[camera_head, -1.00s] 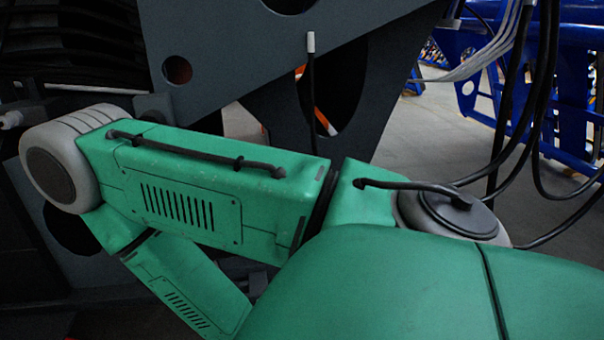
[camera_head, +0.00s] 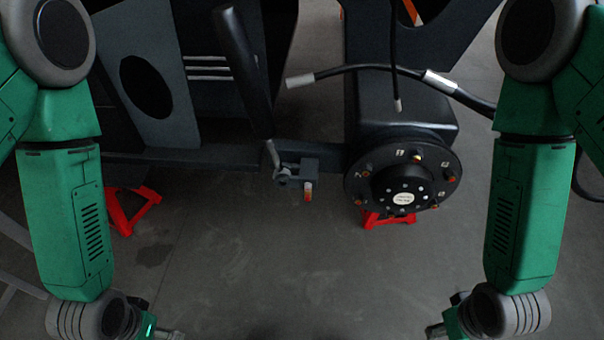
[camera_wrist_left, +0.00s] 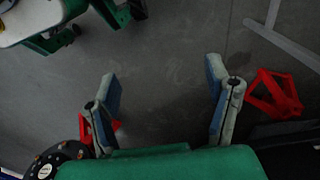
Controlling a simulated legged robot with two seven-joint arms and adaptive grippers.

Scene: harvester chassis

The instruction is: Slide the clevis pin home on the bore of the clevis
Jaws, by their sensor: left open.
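A small grey bracket that looks like the clevis (camera_head: 297,170) sits on the dark crossbar near the middle of the head view. A short piece with an orange and white end (camera_head: 308,192) hangs at its right side; I cannot tell whether this is the clevis pin. The bore is too small to make out. My left gripper (camera_wrist_left: 161,80) is open and empty in the left wrist view, its fingers wide apart over bare floor. My right gripper (camera_head: 436,331) shows only a tip at the bottom edge of the head view. Both are well below and apart from the bracket.
A black-handled lever (camera_head: 243,65) rises left of the bracket. A round black hub (camera_head: 403,180) with orange studs stands to its right. A black hose (camera_head: 345,70) crosses above. Red stands (camera_head: 132,208) are on the floor. The floor (camera_head: 290,270) between my arms is clear.

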